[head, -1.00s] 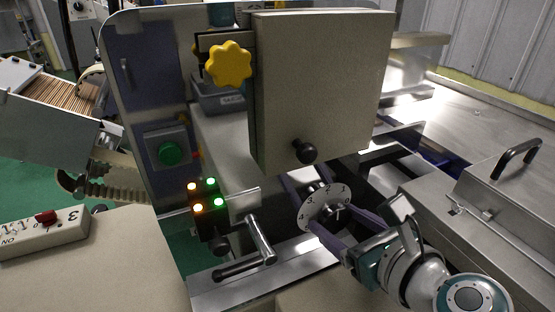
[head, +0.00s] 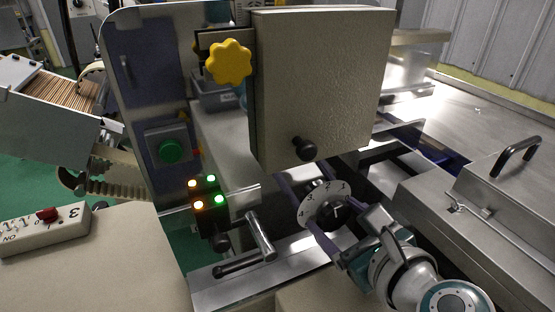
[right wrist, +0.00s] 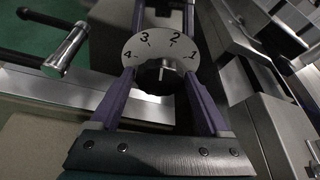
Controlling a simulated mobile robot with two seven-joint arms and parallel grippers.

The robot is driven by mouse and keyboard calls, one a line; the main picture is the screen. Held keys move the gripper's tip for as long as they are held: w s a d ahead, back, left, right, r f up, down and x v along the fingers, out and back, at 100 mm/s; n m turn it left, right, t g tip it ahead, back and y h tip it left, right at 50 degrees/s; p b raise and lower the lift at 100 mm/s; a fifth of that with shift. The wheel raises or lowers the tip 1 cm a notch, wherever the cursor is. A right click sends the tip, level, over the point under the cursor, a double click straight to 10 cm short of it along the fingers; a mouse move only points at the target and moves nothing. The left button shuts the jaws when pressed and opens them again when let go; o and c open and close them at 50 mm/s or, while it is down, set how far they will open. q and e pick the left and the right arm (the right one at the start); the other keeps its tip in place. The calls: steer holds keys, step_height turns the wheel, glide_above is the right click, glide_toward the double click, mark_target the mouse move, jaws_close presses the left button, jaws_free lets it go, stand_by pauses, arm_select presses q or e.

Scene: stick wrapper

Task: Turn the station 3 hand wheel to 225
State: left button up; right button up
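A white numbered disc (head: 322,203) with a dark round hub (head: 337,211) sits below the large beige box, at centre right in the head view. In the right wrist view the disc (right wrist: 150,48) shows 4, 3, 2 and 1, with a metal pin on the dark hub (right wrist: 160,76) below the numbers. I cannot read any exact setting. My right gripper (head: 304,184) is open, its purple fingers lying along either side of the hub and partly hidden by the disc. I cannot tell whether they touch the wheel. My left gripper is out of view.
A beige box (head: 320,85) with a black knob (head: 305,148) hangs above the disc. A yellow star knob (head: 228,62), lit indicator block (head: 207,200) and metal crank (head: 260,237) are to the left. A panel marked 3 (head: 45,228) has a red knob. A steel cover (head: 490,215) is at right.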

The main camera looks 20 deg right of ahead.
steer(key=shift+o, duration=1.4)
steer(key=shift+s+r, duration=0.15)
steer(key=shift+s, duration=0.2)
steer(key=p+v, duration=0.1)
steer(key=v, duration=0.8)
steer(key=shift+s+r, duration=0.1)
